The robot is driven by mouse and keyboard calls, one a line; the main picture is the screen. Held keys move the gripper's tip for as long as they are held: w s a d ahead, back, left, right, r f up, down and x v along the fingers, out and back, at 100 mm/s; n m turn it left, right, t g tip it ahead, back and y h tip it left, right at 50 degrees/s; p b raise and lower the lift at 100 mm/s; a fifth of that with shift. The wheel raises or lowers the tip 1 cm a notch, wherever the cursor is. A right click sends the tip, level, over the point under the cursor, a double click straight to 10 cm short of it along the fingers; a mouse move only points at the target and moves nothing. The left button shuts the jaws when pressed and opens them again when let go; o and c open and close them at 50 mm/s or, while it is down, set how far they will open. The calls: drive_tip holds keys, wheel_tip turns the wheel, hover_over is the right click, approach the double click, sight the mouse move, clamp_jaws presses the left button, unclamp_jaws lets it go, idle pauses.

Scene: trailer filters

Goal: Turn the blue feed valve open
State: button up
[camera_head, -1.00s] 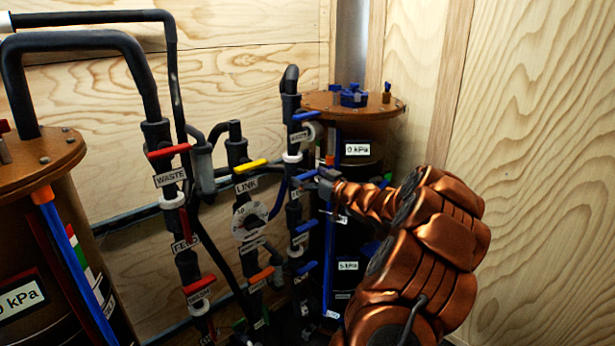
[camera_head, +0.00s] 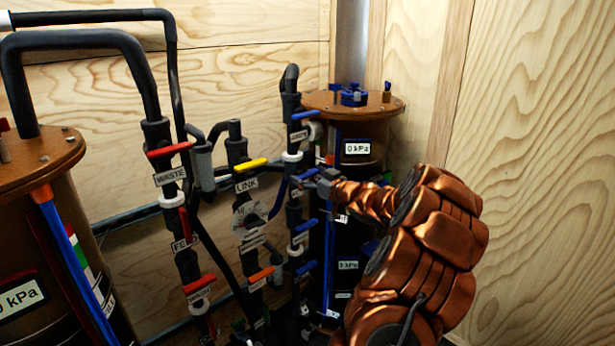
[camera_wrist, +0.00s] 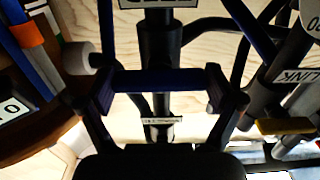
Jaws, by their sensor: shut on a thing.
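The blue feed valve's handle (camera_head: 305,174) is on the right-hand pipe column in the head view, below the top blue waste handle (camera_head: 304,115). Its label is partly covered, so I cannot read it fully. My gripper (camera_head: 325,181) is at this handle, reaching in from the right. In the wrist view, a blue handle (camera_wrist: 158,80) lies crosswise to the dark pipe (camera_wrist: 160,45). My gripper (camera_wrist: 160,88) has one finger at each end of the handle and is shut on it.
More blue handles (camera_head: 305,227) sit lower on the same column. Red waste (camera_head: 169,150) and yellow link (camera_head: 251,165) handles stand on columns to the left. A brown tank (camera_head: 385,106) stands behind my gripper, with a wooden wall (camera_head: 540,150) at right.

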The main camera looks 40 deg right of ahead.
drive_tip(key=shift+f, duration=0.1)
drive_tip(key=n+b, duration=0.2)
drive_tip(key=b, duration=0.1)
drive_tip(key=shift+f+n, duration=0.2)
drive_tip(key=shift+n, duration=0.2)
drive_tip(key=n+b, duration=1.1)
drive_tip(key=shift+n, duration=0.4)
drive_tip(key=shift+a+r+n+b, duration=0.1)
drive_tip(key=shift+n+b, duration=1.4)
drive_tip(key=shift+r, duration=0.1)
drive_tip(key=o, duration=0.8)
